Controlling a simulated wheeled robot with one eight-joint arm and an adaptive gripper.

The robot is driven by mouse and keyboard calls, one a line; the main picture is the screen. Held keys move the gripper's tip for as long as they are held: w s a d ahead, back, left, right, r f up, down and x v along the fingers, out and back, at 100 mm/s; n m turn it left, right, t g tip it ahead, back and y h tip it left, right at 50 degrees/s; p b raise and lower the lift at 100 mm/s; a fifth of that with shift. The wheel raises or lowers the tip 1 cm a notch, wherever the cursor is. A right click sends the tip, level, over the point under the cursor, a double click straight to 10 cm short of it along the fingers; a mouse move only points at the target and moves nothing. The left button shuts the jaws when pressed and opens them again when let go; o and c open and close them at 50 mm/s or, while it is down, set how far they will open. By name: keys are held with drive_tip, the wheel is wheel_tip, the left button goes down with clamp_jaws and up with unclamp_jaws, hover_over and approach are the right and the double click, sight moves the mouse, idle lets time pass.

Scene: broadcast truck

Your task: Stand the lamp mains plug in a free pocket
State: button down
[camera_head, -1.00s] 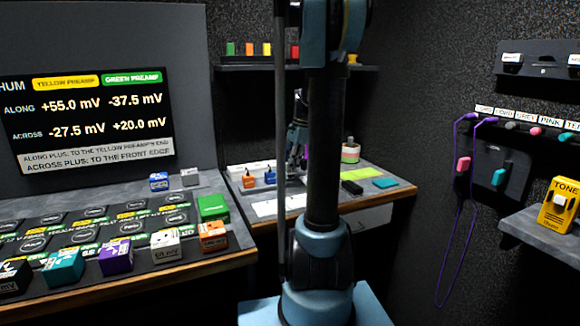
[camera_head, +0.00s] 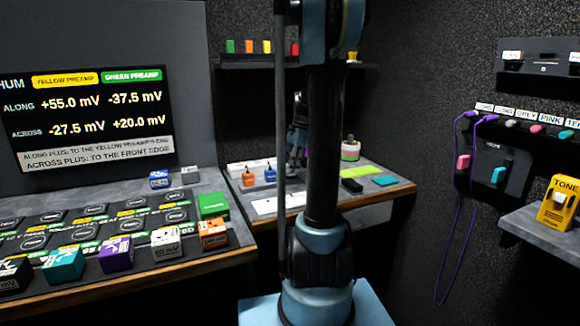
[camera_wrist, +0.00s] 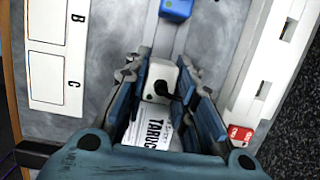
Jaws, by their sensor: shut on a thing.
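In the wrist view, my gripper (camera_wrist: 160,90) is shut on a small white block-shaped plug (camera_wrist: 158,78) with a dark round part, perhaps a cord end, on its face. A white label with partly hidden black lettering (camera_wrist: 150,132) shows just below it, between the fingers. The plug's pins are not visible. A white strip with dark slots (camera_wrist: 262,85) lies to the right, apart from the plug. A white card with outlined fields marked B and C (camera_wrist: 50,75) lies to the left. In the head view, my gripper (camera_head: 297,150) is small and partly hidden behind my arm.
A blue plug (camera_wrist: 176,8) lies beyond the held plug; a red piece (camera_wrist: 238,133) is near the strip. In the head view, orange (camera_head: 249,179) and blue (camera_head: 270,175) plugs stand on the back desk. Black (camera_head: 351,186) and teal (camera_head: 385,181) pieces lie farther right.

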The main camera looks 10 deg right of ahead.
drive_tip(key=shift+f, duration=0.5)
drive_tip(key=c, duration=1.2)
unclamp_jaws()
drive_tip(key=shift+c, duration=0.2)
drive_tip(key=v, duration=1.2)
